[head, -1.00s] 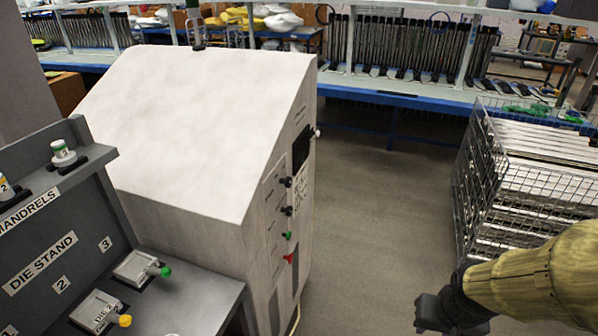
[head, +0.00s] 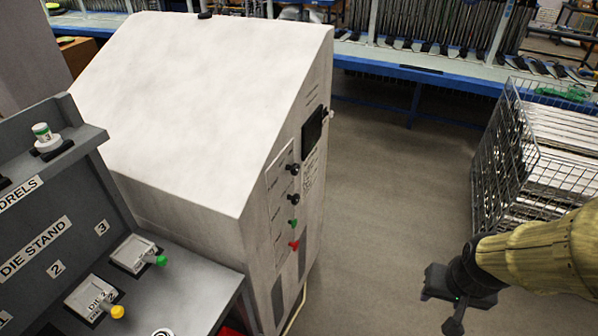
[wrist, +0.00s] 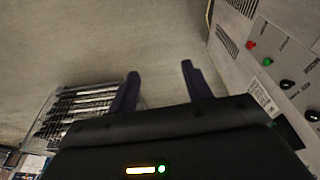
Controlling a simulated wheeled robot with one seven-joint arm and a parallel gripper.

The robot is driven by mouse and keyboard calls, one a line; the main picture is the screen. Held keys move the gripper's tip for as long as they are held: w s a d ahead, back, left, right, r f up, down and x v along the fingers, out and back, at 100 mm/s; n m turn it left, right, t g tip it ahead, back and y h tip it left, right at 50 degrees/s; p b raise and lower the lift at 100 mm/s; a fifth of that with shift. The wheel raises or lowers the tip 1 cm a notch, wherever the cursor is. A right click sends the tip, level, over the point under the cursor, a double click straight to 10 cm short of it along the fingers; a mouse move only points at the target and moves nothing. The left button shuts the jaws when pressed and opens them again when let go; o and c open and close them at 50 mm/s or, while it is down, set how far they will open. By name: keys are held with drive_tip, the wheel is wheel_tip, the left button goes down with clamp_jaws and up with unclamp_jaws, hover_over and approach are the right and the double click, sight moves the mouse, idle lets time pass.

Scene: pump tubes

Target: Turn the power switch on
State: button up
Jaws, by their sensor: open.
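The white machine cabinet (head: 200,100) stands left of centre in the head view. Its side panel carries two black knobs (head: 293,169), a green knob (head: 293,223) and a red knob (head: 294,245). In the wrist view the red knob (wrist: 252,45), the green knob (wrist: 268,62) and the black knobs (wrist: 288,85) show at the upper right. I cannot tell which one is the power switch. My gripper (head: 455,312) is at the lower right of the head view, apart from the panel. In the wrist view its two fingers (wrist: 158,80) are spread with nothing between them.
A grey die stand (head: 90,235) with labelled dies is at the left, beside the cabinet. A wire basket (head: 492,150) of light bars stands at the right. Bare floor (head: 390,190) lies between cabinet and basket. A blue-edged bench (head: 430,75) runs across the back.

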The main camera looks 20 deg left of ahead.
sight(297, 171)
drive_tip(key=w+n+t+b, duration=0.1)
drive_tip(key=w+n, duration=0.1)
drive_tip(key=w, duration=0.2)
drive_tip(key=w+a+f+n+t, duration=0.1)
drive_tip(key=w+n+t, duration=0.1)
drive_tip(key=w, duration=0.2)
drive_tip(key=w+f+n+t+b, duration=0.1)
drive_tip(key=w+n, duration=0.1)
drive_tip(key=w, duration=0.3)
drive_tip(key=shift+a+n+t+b, duration=0.15)
drive_tip(key=shift+n+t+b, duration=0.15)
drive_tip(key=shift+n, duration=0.1)
drive_tip(key=w+a+n+t+y+b, duration=0.35)
drive_tip(key=w+a+n+y, duration=0.45)
drive_tip(key=w+a+n, duration=0.4)
drive_tip(key=s+a+n+y, duration=0.1)
drive_tip(key=a+n+y, duration=0.1)
drive_tip(key=a+n, duration=0.1)
drive_tip(key=s+a+n+g+y+b, duration=0.1)
drive_tip(key=a+n+y, duration=0.2)
drive_tip(key=a+n, duration=0.1)
drive_tip(key=s+a+n+g+y+b, duration=0.1)
drive_tip(key=s+a+n+y, duration=0.1)
drive_tip(key=a+n+y, duration=0.1)
drive_tip(key=shift+a+f+n+g, duration=0.15)
drive_tip(key=shift+f+n+g, duration=0.2)
drive_tip(key=shift+n, duration=0.55)
drive_tip(key=shift+w+a, duration=0.1)
